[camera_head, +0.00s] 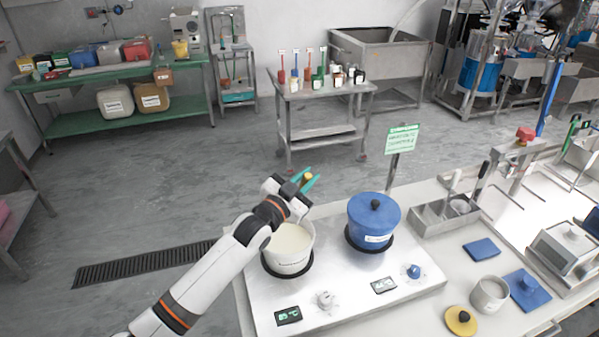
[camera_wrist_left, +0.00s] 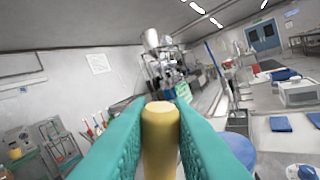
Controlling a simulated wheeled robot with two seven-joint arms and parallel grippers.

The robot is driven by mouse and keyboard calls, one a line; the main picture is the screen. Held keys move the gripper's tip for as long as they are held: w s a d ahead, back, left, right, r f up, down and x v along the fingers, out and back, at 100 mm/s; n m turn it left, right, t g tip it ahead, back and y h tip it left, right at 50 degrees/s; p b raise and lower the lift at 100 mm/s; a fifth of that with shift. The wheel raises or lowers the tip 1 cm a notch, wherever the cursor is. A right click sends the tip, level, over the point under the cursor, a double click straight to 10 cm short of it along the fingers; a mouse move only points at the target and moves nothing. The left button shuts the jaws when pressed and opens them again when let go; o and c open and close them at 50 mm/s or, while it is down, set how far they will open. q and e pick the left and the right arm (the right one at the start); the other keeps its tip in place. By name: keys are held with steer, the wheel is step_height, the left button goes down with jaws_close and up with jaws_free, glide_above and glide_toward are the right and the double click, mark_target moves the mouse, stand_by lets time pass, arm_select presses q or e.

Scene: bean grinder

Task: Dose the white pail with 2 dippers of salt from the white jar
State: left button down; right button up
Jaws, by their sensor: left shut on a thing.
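The white pail (camera_head: 290,262) stands uncovered on the left plate of a steel two-plate unit, with pale contents inside. The white jar (camera_head: 487,296) stands open at the right, with whitish contents. My left gripper (camera_head: 306,180) is above the pail's rear rim, its teal fingers shut on a yellow handle (camera_head: 308,177). The handle is upright between the fingers in the left wrist view (camera_wrist_left: 160,135). Its lower end is hidden, so I cannot tell if it is the dipper. My right gripper is not in view.
A blue lidded pot (camera_head: 373,224) stands on the right plate. A metal tray (camera_head: 430,226) with utensils is behind. A yellow lid (camera_head: 461,322), a blue lid (camera_head: 527,292) and a blue pad (camera_head: 481,249) lie around the jar. A green sign (camera_head: 402,138) stands behind the pot.

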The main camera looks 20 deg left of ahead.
arm_select(q)
steer(key=s+d+f+m+h+b, duration=0.4)
steer(key=s+d+f+m+b, duration=0.3)
steer(key=f+m+b, duration=0.5)
steer(key=shift+d+f+b, duration=0.3)
steer(key=shift+d+b, duration=0.65)
steer(key=shift+d, duration=0.35)
steer(key=shift+r, duration=0.1)
